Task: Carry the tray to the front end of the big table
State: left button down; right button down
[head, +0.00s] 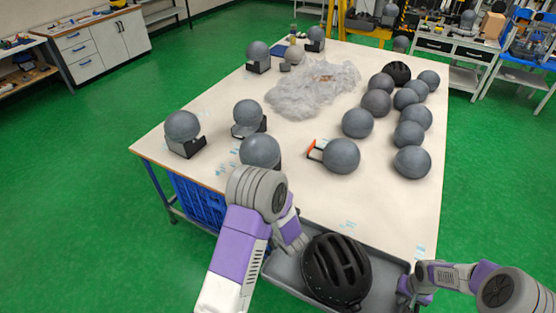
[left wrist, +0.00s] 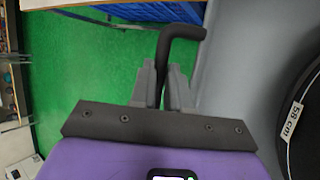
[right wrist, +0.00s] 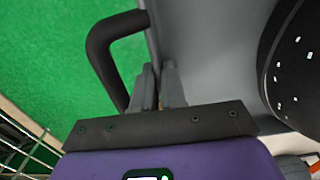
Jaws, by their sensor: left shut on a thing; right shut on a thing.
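The grey tray (head: 284,270) is at the near edge of the big table (head: 215,90), with a black helmet (head: 337,268) in it. Green floor shows beside the tray in both wrist views, so it is at least partly off the table top. My left gripper (head: 298,243) is shut on the tray's black left handle (left wrist: 182,33). My right gripper (head: 408,290) is shut at the tray's right side, at its black handle (right wrist: 103,55); the exact grip is hard to see. The tray's near side is cut off in the head view.
Several grey balls stand on the table, some on black stands, such as one ball (head: 183,127) at left. Crumpled clear plastic (head: 310,87) and another black helmet (head: 397,73) lie further back. A blue crate (head: 200,200) is under the table. Green floor is clear at left.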

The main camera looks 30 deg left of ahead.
aim_at(363, 215)
jog(key=i, duration=1.05)
